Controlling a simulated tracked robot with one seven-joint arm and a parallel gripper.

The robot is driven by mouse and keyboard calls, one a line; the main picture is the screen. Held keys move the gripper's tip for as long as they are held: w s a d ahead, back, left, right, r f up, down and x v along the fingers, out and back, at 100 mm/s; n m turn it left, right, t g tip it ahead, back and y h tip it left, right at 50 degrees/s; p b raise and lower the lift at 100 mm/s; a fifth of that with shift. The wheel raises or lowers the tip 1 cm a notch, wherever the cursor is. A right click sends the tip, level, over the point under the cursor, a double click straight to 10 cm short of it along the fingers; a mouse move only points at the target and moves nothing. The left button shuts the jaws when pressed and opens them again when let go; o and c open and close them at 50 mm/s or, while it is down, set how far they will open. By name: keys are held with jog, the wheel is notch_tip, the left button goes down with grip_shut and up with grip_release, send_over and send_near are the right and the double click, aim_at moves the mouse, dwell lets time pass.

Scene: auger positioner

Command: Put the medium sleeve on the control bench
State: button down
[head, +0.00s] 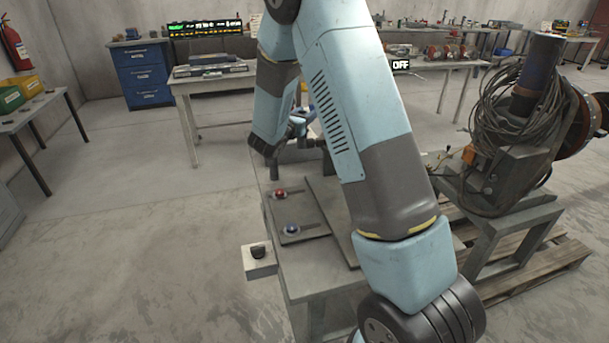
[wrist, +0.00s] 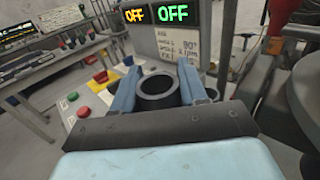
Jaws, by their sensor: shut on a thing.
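In the wrist view my gripper (wrist: 158,86) has its two blue fingers on either side of a dark, hollow, ring-topped sleeve (wrist: 158,96) and is shut on it. The sleeve looks upright, with its open top facing the camera. I take it for the medium sleeve; no other sleeve shows clearly enough to compare sizes. In the head view my arm covers much of the middle bench (head: 310,283), and the sleeve cannot be made out. Whether the sleeve touches anything below is hidden.
The bench carries a red knob (head: 280,194) and a blue knob (head: 291,229). A red button (wrist: 84,112) and a green button (wrist: 101,77) lie left of the sleeve. A machine with coiled cable (head: 510,115) stands at right.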

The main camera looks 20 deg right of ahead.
notch_tip(320, 180, down, 11)
jog(key=shift+w+f, duration=0.2)
jog(key=shift+w, duration=0.1)
dwell(0.5)
jog(key=shift+f, duration=0.1)
jog(key=c, duration=0.6)
grip_release()
jog(key=v, duration=1.2)
jog(key=shift+r, duration=0.25)
